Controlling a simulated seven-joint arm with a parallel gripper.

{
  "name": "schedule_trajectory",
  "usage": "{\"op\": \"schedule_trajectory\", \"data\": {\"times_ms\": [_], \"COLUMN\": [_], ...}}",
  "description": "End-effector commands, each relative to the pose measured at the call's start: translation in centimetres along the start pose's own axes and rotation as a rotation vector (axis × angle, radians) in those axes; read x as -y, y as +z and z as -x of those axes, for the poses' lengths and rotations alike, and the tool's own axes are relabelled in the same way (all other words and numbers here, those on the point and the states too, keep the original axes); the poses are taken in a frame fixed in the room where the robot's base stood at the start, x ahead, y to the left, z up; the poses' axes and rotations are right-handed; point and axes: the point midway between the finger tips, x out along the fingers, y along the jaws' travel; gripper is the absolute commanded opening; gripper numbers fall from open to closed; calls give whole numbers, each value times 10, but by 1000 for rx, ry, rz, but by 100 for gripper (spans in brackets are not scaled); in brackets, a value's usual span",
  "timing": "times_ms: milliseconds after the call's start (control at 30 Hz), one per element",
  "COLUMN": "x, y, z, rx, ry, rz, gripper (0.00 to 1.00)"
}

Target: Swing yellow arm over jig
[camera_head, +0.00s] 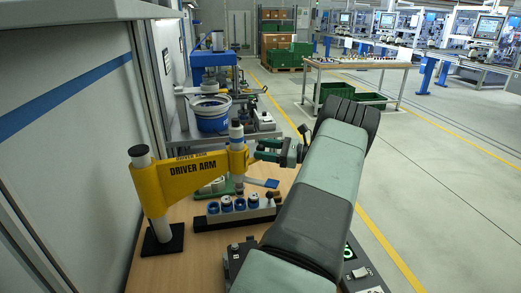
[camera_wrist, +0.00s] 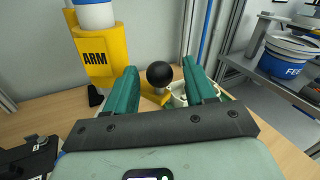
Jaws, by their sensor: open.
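The yellow driver arm (camera_head: 190,177) reaches right from an upright post (camera_head: 150,200) on a black base at the bench's left. Its free end carries a white and blue upright driver (camera_head: 236,140). In the wrist view, part of the yellow arm (camera_wrist: 100,50) stands at upper left, and a black ball knob (camera_wrist: 159,74) on a yellow bracket sits between my fingers. My gripper (camera_head: 262,149) is open beside the arm's free end, with gaps to the knob. A green fixture with pale round parts (camera_head: 214,186), perhaps the jig, lies below the arm, partly hidden.
A pale rack (camera_head: 236,217) with several blue-topped pieces stands on the wooden bench in front of the fixture. A blue bucket (camera_head: 210,115) stands behind. My own arm hides the bench's right side. A wall (camera_head: 60,140) runs close on the left.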

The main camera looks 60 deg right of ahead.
Motion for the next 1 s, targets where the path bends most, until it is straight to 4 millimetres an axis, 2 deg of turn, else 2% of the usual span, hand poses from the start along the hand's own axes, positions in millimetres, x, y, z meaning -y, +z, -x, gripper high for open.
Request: {"op": "schedule_trajectory", "data": {"times_ms": [167, 467, 800, 833, 1000], "x": [0, 0, 0, 0, 0], "y": [0, 0, 0, 0, 0], "z": [-14, -16, -16, -16, -16], "rx": [0, 0, 0, 0, 0], "ry": [1, 0, 0, 0, 0], "rz": [1, 1, 0, 1, 0], "gripper": [55, 55, 2, 0, 0]}}
